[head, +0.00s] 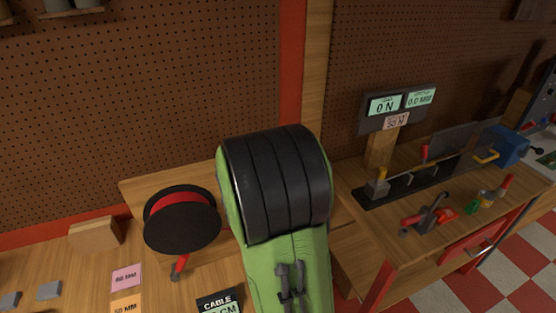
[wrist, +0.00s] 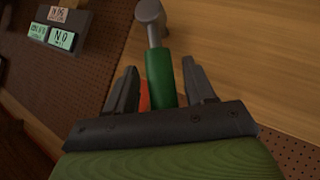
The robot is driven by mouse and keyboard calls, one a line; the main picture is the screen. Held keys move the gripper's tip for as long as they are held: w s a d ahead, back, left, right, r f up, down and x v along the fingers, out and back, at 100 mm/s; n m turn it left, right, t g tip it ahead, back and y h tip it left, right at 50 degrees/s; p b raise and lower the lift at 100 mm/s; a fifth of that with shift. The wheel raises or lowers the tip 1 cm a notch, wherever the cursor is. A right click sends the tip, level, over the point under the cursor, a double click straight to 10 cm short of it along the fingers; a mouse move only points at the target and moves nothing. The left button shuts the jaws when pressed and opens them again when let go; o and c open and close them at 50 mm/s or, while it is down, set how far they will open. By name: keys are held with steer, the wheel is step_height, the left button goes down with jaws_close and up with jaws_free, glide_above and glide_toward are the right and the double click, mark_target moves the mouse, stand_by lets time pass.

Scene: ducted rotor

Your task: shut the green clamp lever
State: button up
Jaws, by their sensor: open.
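The green clamp lever (wrist: 161,76) shows in the wrist view as a green handle on a grey metal arm with a rounded end at the top. My gripper (wrist: 159,66) is open, with one dark finger on each side of the green handle. A small gap shows between the handle and the right finger. An orange-red piece shows between the left finger and the handle. I cannot tell whether either finger touches the handle.
A black reel with a red band (head: 181,220) stands left of my arm. On the right, a bench (head: 388,236) holds a red-handled tool (head: 427,218), a long black fixture (head: 405,186) and a blue vise (head: 507,146). A display panel (head: 398,105) stands behind. Pegboard lines the wall.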

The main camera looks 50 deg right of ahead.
steer(key=v, duration=1.5)
steer(key=shift+s+a+r+b, duration=0.15)
steer(key=shift+a+r+b, duration=0.1)
steer(key=shift+b, duration=0.1)
steer(key=s+a+f+n+y+b, duration=0.2)
steer(key=s+a+f+y, duration=0.3)
steer(key=a, duration=0.5)
steer(key=s+a+f+n+y+b, duration=0.3)
steer(key=s+a+f+y, duration=0.2)
steer(key=a, duration=0.5)
step_height(320, 180, down, 2)
steer(key=shift+a, duration=0.25)
